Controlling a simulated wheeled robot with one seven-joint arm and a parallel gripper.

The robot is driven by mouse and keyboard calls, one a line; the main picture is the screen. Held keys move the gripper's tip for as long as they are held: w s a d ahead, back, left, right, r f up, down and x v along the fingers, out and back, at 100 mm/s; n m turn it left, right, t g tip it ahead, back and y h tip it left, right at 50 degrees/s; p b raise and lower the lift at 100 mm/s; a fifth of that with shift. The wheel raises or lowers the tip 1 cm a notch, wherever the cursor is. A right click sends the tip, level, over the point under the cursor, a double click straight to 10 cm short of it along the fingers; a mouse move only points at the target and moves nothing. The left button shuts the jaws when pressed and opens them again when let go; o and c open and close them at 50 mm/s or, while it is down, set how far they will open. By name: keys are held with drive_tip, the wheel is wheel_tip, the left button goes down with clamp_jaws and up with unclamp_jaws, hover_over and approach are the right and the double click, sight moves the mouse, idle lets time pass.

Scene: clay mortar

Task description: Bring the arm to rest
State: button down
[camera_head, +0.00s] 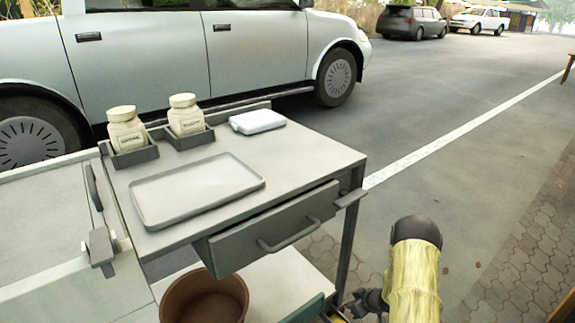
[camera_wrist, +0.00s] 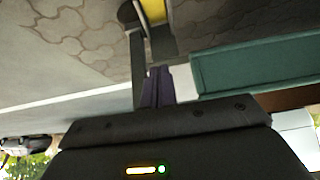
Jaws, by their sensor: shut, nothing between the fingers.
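My gripper (camera_wrist: 156,88) shows in the wrist view with its dark fingers together and nothing held between them. It is over paved ground, close beside a green box (camera_wrist: 255,66) on the right of that picture. In the head view my yellow arm with a dark rounded joint rises at the bottom right, to the right of the cart (camera_head: 290,160). The gripper itself is not clearly seen there.
The cart's top holds a shallow tray (camera_head: 196,191), two jars (camera_head: 127,132) (camera_head: 186,117) in holders and a white packet (camera_head: 257,121). Its drawer (camera_head: 275,228) stands partly out. A brown bucket (camera_head: 205,298) is below. A car (camera_head: 190,55) stands behind; open pavement lies right.

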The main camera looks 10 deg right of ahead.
drive_tip(key=s+a+r+m+h+p, duration=0.1)
drive_tip(key=a+r+h, duration=0.1)
drive_tip(key=r, duration=0.9)
drive_tip(key=s+a+r+m+h+p, duration=0.1)
drive_tip(key=a+r+m+h+p, duration=0.1)
drive_tip(key=r, duration=1)
drive_tip(key=s+a+r+m+g+p, duration=0.2)
drive_tip(key=s+a+r, duration=0.3)
drive_tip(key=s+r, duration=0.4)
drive_tip(key=s+a+r+m+g+p, duration=0.1)
drive_tip(key=s+a+r+g, duration=0.1)
drive_tip(key=s+a+r, duration=0.75)
drive_tip(key=s+d+r+p, duration=0.1)
drive_tip(key=d+r+p, duration=0.1)
drive_tip(key=r+p, duration=1.5)
drive_tip(key=s+d+r+p, duration=0.1)
drive_tip(key=d+r+p, duration=0.1)
drive_tip(key=r+p, duration=1.6)
drive_tip(key=p, duration=0.3)
drive_tip(key=shift+r, duration=0.3)
drive_tip(key=shift+d, duration=0.1)
